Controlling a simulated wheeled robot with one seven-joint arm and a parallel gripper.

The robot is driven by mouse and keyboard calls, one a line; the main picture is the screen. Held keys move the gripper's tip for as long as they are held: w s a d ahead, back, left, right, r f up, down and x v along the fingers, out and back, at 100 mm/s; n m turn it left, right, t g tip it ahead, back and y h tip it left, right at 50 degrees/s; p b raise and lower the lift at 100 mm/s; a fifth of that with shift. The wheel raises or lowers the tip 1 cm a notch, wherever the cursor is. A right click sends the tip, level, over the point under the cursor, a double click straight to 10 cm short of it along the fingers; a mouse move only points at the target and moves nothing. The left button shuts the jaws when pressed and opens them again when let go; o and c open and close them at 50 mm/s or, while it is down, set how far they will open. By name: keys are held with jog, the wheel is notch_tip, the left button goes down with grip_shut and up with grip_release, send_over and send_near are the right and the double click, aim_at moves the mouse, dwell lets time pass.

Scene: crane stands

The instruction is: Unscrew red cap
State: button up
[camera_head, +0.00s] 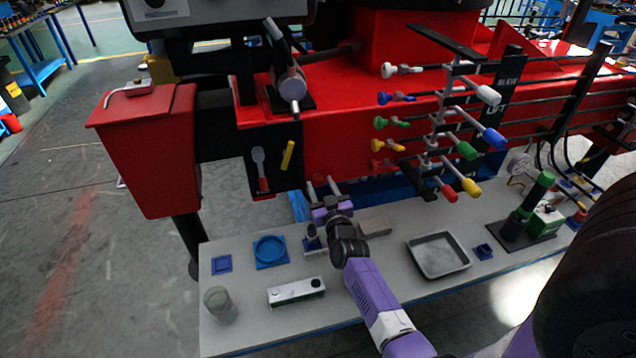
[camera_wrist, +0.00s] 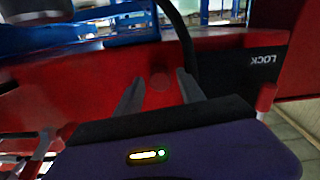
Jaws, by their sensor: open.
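My gripper (camera_head: 323,188) reaches up from the table toward the lower front of the red machine body (camera_head: 345,135). In the wrist view my gripper (camera_wrist: 160,92) is open, its two grey fingers apart. A dull red round shape (camera_wrist: 159,83), which looks like the red cap, shows in the gap between the fingertips against red metal. I cannot tell whether the fingers touch it. In the head view a small red part (camera_head: 319,179) shows at my gripper's tips, partly hidden by it.
The grey table (camera_head: 235,290) holds a blue round dish (camera_head: 270,250), a grey tray (camera_head: 438,256), a white level-like block (camera_head: 296,291) and a clear cup (camera_head: 219,304). Coloured lever knobs (camera_head: 467,150) stick out at right. A black hose (camera_wrist: 185,45) curves close by in the wrist view.

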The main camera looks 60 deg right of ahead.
jog(key=m+b, duration=0.1)
jog(key=m, duration=0.6)
jog(key=m+b, duration=0.1)
jog(key=m, duration=0.5)
grip_shut()
dwell(0.3)
dwell(0.3)
jog(key=shift+r+n+p, duration=0.1)
jog(key=shift+n+p, duration=0.35)
jog(key=shift+n, duration=0.75)
jog(key=shift+s+n, duration=0.1)
jog(key=shift+n, duration=1.1)
